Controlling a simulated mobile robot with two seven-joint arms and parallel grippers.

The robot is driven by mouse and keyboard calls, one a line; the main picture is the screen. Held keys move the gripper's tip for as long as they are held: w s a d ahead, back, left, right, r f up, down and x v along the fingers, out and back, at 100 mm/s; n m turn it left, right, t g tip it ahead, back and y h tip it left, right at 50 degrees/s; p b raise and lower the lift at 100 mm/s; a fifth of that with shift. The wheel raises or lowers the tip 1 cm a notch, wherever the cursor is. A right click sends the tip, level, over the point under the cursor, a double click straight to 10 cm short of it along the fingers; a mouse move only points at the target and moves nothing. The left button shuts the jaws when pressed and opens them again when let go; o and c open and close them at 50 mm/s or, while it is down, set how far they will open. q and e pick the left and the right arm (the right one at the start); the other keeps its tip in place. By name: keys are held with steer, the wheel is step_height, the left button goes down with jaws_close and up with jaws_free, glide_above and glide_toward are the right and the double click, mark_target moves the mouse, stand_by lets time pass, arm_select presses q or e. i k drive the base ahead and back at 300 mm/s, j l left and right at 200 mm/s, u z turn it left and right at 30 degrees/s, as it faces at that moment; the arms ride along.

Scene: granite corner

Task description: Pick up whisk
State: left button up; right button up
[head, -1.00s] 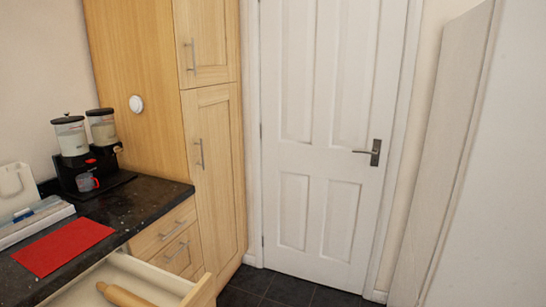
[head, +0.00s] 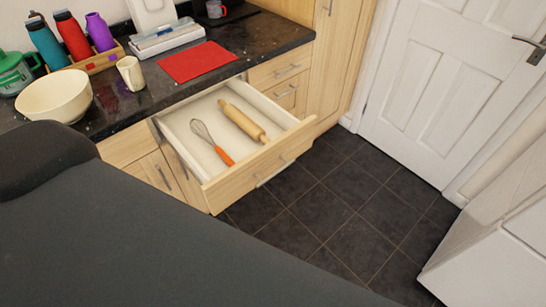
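The whisk (head: 212,142) has a grey wire head and an orange handle. It lies in the open drawer (head: 197,99) below the counter, with its handle towards the drawer front. A wooden rolling pin (head: 243,122) lies to its right in the same drawer, apart from it. Neither of my grippers shows in the head view. A large dark part, likely of my own body, fills the lower left.
The dark counter (head: 145,103) holds a cream bowl (head: 55,95), a mug (head: 130,73), several bottles in a wooden tray (head: 104,60) and a red mat (head: 197,62). A white door (head: 435,95) stands at the right. Dark tiled floor (head: 340,215) is clear before the drawer.

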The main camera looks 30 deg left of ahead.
mark_target(229, 162)
steer(key=u, duration=1.45)
